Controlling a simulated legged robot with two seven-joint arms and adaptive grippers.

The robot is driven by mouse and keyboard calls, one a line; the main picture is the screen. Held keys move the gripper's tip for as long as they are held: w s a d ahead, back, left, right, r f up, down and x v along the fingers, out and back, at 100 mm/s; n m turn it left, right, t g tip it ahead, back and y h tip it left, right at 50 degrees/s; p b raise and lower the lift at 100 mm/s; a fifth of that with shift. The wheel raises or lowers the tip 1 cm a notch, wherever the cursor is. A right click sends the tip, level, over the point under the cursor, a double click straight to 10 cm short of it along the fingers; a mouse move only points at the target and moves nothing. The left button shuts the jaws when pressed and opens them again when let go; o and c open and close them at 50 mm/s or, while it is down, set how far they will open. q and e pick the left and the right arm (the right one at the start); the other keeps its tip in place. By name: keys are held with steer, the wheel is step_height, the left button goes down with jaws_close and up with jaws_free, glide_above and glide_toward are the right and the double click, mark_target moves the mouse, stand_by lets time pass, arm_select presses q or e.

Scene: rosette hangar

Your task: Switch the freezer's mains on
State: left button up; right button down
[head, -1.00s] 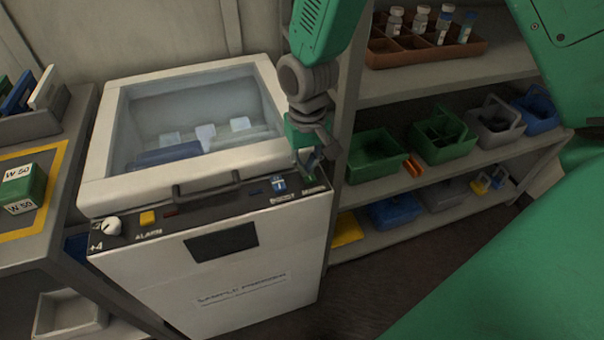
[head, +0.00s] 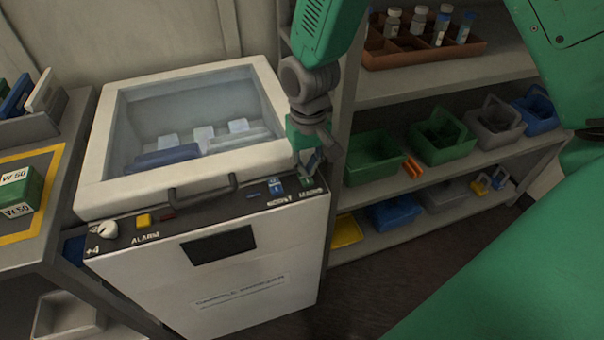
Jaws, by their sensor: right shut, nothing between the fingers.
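The white freezer (head: 215,268) stands with its glass lid (head: 190,110) shut. Its dark front panel has a white knob (head: 106,230), a yellow alarm button (head: 144,220), a dark red part, a blue switch (head: 275,186) and a small green switch (head: 308,183) at the right end. The label by the green switch is too blurred to read surely. My right gripper (head: 313,166) is shut and empty, pointing down just above the green switch and partly hiding it. I cannot tell whether it touches the switch or which way the switch is set. My left gripper is not in view.
A shelf rack (head: 450,72) with a vial tray (head: 420,50) and several coloured baskets stands close on the right of the freezer. A bench (head: 30,250) with a green box (head: 20,192) stands on the left. A dark handle (head: 203,190) sticks out from the lid's front.

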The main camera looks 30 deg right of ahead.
steer(key=shift+d+f, duration=0.15)
steer(key=shift+d, duration=0.3)
steer(key=shift+a+f, duration=0.15)
steer(key=shift+a, duration=0.5)
steer(key=shift+d+f+b, duration=0.3)
steer(key=shift+d+f, duration=0.15)
steer(key=shift+d, duration=0.1)
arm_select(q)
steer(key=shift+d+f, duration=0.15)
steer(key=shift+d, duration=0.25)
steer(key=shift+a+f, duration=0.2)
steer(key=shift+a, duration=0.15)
arm_select(e)
steer(key=shift+a+f, duration=0.2)
steer(key=shift+a, duration=0.2)
steer(key=shift+f, duration=0.15)
